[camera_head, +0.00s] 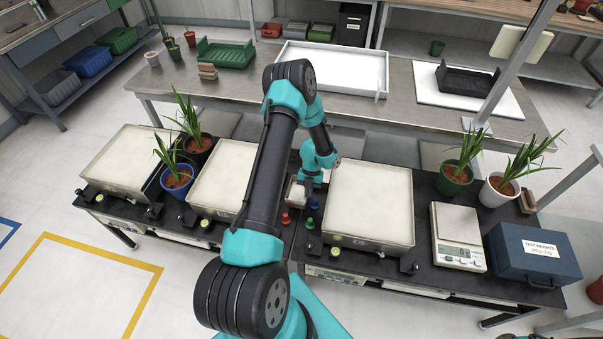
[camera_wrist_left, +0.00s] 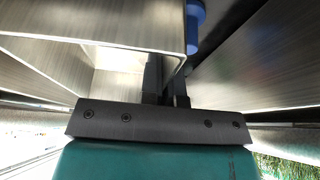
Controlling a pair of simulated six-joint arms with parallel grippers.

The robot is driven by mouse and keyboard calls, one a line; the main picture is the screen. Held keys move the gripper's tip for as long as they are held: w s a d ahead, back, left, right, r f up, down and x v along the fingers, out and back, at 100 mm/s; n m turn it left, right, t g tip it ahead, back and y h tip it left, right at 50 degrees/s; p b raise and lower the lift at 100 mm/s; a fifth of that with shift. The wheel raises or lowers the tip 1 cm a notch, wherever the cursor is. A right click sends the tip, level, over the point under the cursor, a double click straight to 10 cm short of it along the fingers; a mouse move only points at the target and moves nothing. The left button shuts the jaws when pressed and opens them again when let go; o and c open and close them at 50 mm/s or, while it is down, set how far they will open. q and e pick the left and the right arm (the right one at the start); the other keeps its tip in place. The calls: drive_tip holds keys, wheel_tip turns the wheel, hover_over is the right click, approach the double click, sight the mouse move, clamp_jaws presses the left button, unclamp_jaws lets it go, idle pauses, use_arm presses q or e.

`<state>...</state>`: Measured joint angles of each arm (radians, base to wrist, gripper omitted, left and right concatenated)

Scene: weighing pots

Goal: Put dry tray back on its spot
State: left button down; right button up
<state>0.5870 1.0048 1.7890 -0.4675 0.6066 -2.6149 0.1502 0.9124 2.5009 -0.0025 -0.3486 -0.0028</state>
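A small metal tray (camera_head: 295,191) with a pale inside stands on the dark bench in the gap between two large scale platforms. My left gripper (camera_head: 312,182) is down at its right side in the head view. In the left wrist view, the metal tray (camera_wrist_left: 135,28) fills the upper left, and its wall runs down between the two dark fingers (camera_wrist_left: 166,92), which look closed on it. The gripper hides part of the tray in the head view. My right gripper is not in view.
Red (camera_head: 286,218), blue (camera_head: 313,203) and green (camera_head: 310,223) pegs stand close by the gripper. A large scale platform (camera_head: 368,205) is just right, another (camera_head: 222,180) left. Potted plants, a small scale (camera_head: 458,236) and a blue case (camera_head: 533,255) stand further out.

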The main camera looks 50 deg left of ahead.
use_arm(q)
drive_tip(key=w+a, duration=0.3)
drive_tip(key=w+a+f, duration=0.1)
drive_tip(key=w+a, duration=0.2)
drive_tip(key=a, duration=0.1)
drive_tip(key=w+a, duration=0.4)
drive_tip(key=shift+a+f, duration=0.2)
drive_tip(key=shift+a, duration=0.05)
drive_tip(key=shift+w+a, duration=0.1)
drive_tip(key=shift+w, duration=0.05)
drive_tip(key=shift+a+f, duration=0.1)
drive_tip(key=shift+f, duration=1.65)
drive_tip(key=shift+f, duration=0.1)
drive_tip(key=c, duration=1.6)
unclamp_jaws()
drive_tip(key=v, duration=1.2)
